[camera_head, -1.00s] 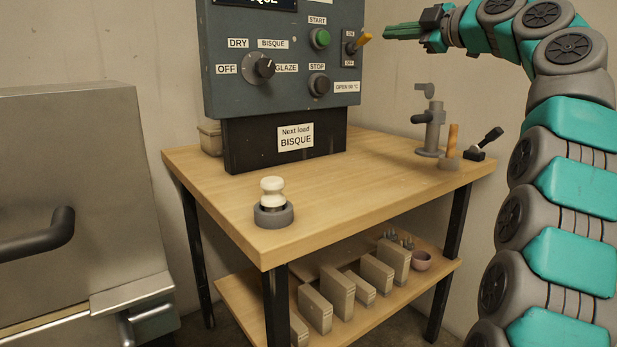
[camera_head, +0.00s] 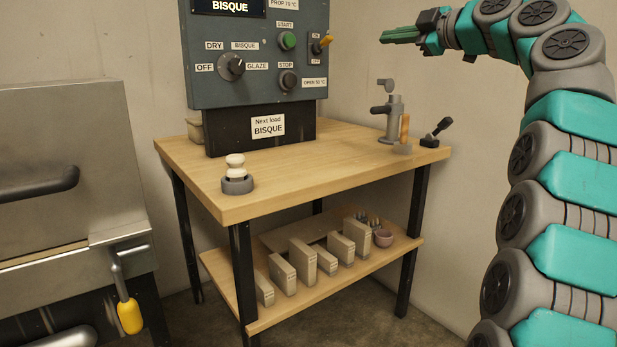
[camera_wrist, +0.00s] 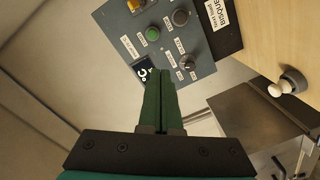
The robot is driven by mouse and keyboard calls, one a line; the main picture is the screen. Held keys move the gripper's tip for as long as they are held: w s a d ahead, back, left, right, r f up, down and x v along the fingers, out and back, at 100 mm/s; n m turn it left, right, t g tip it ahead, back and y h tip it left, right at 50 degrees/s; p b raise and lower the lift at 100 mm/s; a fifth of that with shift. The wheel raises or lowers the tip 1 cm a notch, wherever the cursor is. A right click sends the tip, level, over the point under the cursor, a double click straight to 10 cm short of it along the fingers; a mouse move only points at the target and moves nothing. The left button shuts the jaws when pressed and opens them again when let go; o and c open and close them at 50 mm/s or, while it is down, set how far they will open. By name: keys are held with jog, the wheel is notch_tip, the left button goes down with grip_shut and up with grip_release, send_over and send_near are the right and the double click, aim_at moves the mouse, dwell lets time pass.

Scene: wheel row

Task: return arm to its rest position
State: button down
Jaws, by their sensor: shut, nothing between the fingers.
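My gripper (camera_head: 384,37) is raised at the upper right in the head view, with its green fingers pointing left. It is clear of the table and to the right of the control panel. In the wrist view my gripper (camera_wrist: 161,88) shows its two green fingers together with nothing between them. My teal and grey arm rises along the right side of the head view and bends over at the top.
A grey control panel (camera_head: 210,92) stands on the wooden table (camera_head: 320,160). A white-knobbed item in a grey ring (camera_head: 238,186) sits near the front left corner. A metal stand (camera_head: 394,125) is at the back right. A steel kiln-like box (camera_head: 60,130) stands left.

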jog(key=s+a+f+m+g+h, duration=0.2)
jog(key=s+a+f+m+g, duration=0.15)
jog(key=s+f, duration=0.45)
jog(key=s+a+f+m+g+h+p, duration=0.1)
jog(key=s+a+f+m+g, duration=0.2)
jog(key=f, duration=0.9)
jog(key=s+a+f+m+g+h, duration=0.2)
jog(key=s+a+f+m, duration=0.3)
jog(key=f, duration=0.5)
jog(key=s+d+f+m+g+h, duration=0.1)
jog(key=s+d+f+m+g, duration=0.1)
jog(key=s+f, duration=0.6)
jog(key=s+d+f+m+g+h, duration=0.2)
jog(key=s+f, duration=0.6)
jog(key=s, duration=0.7)
jog(key=s+d+f+m+g+h, duration=0.2)
jog(key=s+d+f, duration=0.3)
jog(key=s+f, duration=0.3)
jog(key=s+m+g, duration=0.1)
jog(key=s, duration=0.3)
jog(key=shift+d+p, duration=0.15)
jog(key=shift+p, duration=0.2)
jog(key=shift+g, duration=0.25)
